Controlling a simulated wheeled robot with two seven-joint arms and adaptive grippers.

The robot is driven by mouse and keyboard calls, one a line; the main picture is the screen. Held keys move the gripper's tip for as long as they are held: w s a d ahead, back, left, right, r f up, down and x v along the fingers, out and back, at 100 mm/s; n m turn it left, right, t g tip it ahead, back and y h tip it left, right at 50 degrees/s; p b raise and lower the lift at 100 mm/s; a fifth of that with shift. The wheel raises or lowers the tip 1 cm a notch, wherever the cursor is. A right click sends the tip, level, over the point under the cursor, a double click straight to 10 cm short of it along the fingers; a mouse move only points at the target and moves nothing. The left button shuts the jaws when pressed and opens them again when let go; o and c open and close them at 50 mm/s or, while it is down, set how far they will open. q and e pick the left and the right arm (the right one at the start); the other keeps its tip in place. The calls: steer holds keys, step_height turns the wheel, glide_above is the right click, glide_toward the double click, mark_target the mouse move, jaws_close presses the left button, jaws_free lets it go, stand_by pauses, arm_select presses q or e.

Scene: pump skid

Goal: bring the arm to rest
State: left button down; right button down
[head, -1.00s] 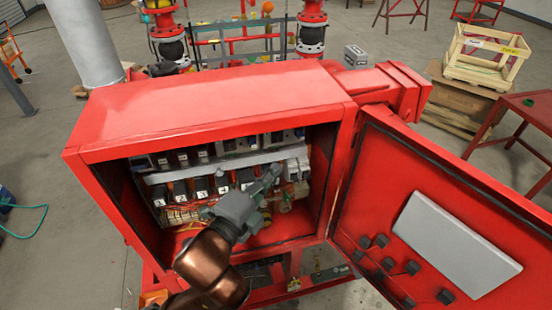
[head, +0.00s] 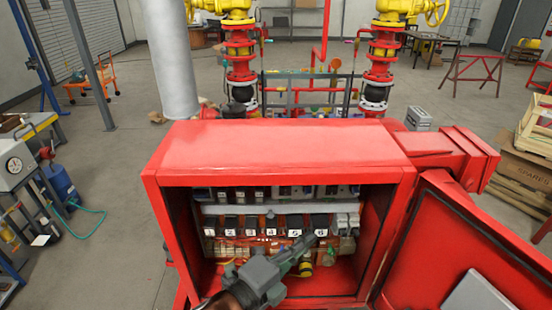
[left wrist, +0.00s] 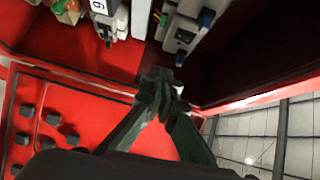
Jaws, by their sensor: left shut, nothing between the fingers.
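My left gripper (head: 300,248) is inside the open red cabinet (head: 275,141), in front of the lower row of numbered dark breakers (head: 270,226). Its fingers point up and to the right, towards the right end of that row. In the left wrist view the fingertips of my left gripper (left wrist: 163,82) meet with nothing held between them. Grey modules (left wrist: 188,28) show above the fingertips there, and I cannot tell how far away they are. My right gripper is not in view.
The red cabinet door (head: 455,245) stands open at the right, and its row of dark knobs shows in the left wrist view (left wrist: 40,128). Red and yellow pipework (head: 240,55) stands behind the cabinet. A bench with a gauge (head: 15,165) is at the left.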

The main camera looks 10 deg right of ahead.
arm_select(q)
steer(key=w+a+f+n+t+y, duration=0.1)
steer(key=w+a+f+n+y, duration=0.5)
steer(key=a+f+n, duration=0.6)
steer(key=a+f+n+g+y, duration=0.1)
steer(key=a+f+n+y, duration=0.35)
steer(key=a+f, duration=0.95)
steer(key=s+a+f+n+g+y, duration=0.4)
steer(key=s+a+f+n+g, duration=0.5)
steer(key=s+a+f, duration=1.4)
steer(key=s+d+f+n+b, duration=0.1)
steer(key=s+f+b, duration=0.15)
steer(key=f, duration=1.65)
steer(key=s+d+f+n+b, duration=0.1)
steer(key=f+b, duration=0.3)
steer(key=f, duration=1.5)
steer(key=s+f+m+b, duration=0.1)
steer(key=s+f+b, duration=0.4)
steer(key=s+f, duration=1.4)
step_height(320, 180, down, 2)
steer(key=shift+s+f+g+b, duration=0.15)
steer(key=shift+f+g+b, duration=0.15)
steer(key=shift+g, duration=0.1)
steer(key=shift+d+h, duration=0.1)
steer(key=shift+h, duration=0.15)
